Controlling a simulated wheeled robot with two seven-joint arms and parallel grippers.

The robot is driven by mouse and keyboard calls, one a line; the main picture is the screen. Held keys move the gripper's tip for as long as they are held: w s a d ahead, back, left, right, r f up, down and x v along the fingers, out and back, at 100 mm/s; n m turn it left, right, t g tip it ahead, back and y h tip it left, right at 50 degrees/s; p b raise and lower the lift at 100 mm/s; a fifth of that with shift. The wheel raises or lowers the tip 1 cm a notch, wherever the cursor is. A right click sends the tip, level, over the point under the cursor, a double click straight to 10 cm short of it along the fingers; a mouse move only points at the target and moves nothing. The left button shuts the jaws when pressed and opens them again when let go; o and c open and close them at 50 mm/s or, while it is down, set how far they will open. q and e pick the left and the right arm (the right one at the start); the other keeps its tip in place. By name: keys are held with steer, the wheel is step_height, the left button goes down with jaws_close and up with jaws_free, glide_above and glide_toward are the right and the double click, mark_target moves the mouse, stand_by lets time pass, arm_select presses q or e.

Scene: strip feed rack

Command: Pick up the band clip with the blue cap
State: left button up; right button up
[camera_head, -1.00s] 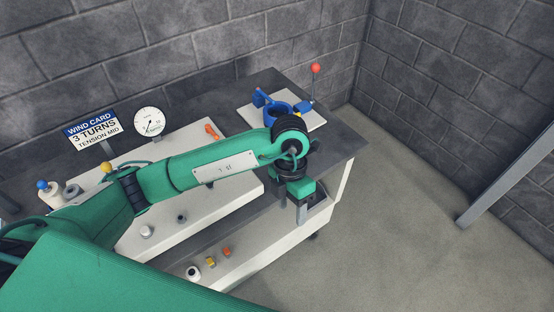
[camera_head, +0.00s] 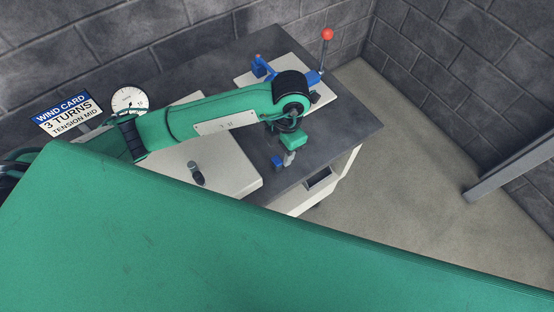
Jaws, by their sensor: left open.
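A small blue piece (camera_head: 277,162) shows on the dark table top, close beside my left gripper (camera_head: 289,158). It looks like the blue cap of the band clip, but its lower part is too small to make out. My left gripper points down from the end of the green arm, over the front right part of the table. It is open, and I cannot tell whether it touches the blue piece. My right gripper is not in view.
A white plate (camera_head: 318,91) with a blue fixture (camera_head: 260,66) and a red-knobbed lever (camera_head: 327,35) stands at the back right. A white board (camera_head: 225,165) carries a dark post (camera_head: 196,171). A gauge (camera_head: 129,100) and a wind card (camera_head: 68,114) stand left. Green bodywork hides the front.

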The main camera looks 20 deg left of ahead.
mark_target(277, 160)
arm_select(q)
steer(key=shift+s+a+f, duration=0.1)
steer(key=shift+s+f, duration=0.1)
steer(key=shift+f, duration=1)
steer(key=shift+f+p, duration=0.25)
steer(key=shift+p, duration=0.25)
steer(key=f, duration=0.1)
steer(key=f+p, duration=0.1)
steer(key=f, duration=0.1)
steer(key=shift+a+f+p, duration=0.3)
steer(key=shift+f, duration=0.5)
steer(key=c, duration=1)
steer(key=shift+c, duration=0.2)
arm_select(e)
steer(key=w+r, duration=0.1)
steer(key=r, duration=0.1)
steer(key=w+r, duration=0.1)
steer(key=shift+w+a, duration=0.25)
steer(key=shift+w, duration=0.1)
